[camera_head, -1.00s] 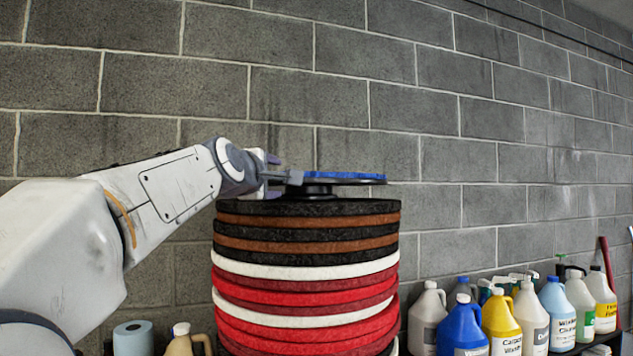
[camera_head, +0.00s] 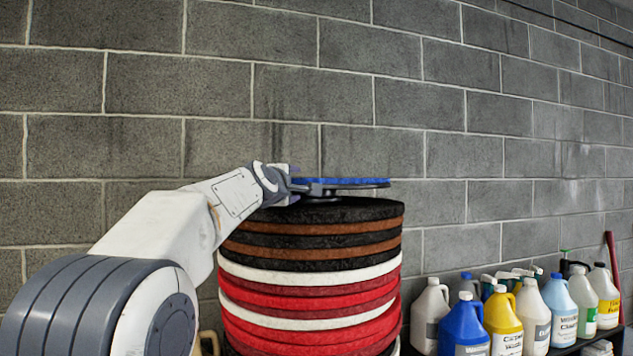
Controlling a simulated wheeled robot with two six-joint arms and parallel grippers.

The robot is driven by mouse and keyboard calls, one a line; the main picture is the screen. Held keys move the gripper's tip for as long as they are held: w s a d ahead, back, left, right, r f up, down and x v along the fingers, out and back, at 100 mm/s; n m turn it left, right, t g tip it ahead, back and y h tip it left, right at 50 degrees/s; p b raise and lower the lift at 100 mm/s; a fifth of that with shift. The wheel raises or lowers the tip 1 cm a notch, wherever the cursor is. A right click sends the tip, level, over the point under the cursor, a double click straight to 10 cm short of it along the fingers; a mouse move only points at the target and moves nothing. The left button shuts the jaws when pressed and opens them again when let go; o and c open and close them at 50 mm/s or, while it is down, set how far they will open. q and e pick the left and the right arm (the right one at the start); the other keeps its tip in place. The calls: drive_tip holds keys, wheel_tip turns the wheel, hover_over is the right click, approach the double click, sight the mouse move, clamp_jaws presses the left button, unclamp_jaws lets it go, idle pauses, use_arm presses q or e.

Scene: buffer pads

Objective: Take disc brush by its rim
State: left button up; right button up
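The disc brush (camera_head: 347,183) is a thin disc with a blue upper face and a dark hub below. It sits on top of the stack of round pads (camera_head: 330,208), roughly level. My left gripper (camera_head: 303,187) comes in from the left and is at the left rim of the disc brush, overlapping it in the picture. Its fingers are small and partly hidden by the wrist, so I cannot tell whether they are closed on the rim. My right gripper is not in view.
The pad stack has black, brown, white and red layers. Several bottles (camera_head: 500,322) stand on a dark shelf at the lower right. A grey block wall (camera_head: 350,100) rises behind. The space above the stack is clear.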

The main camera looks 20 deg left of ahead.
use_arm(q)
clamp_jaws()
drive_tip(key=shift+d, duration=0.1)
idle(1.2)
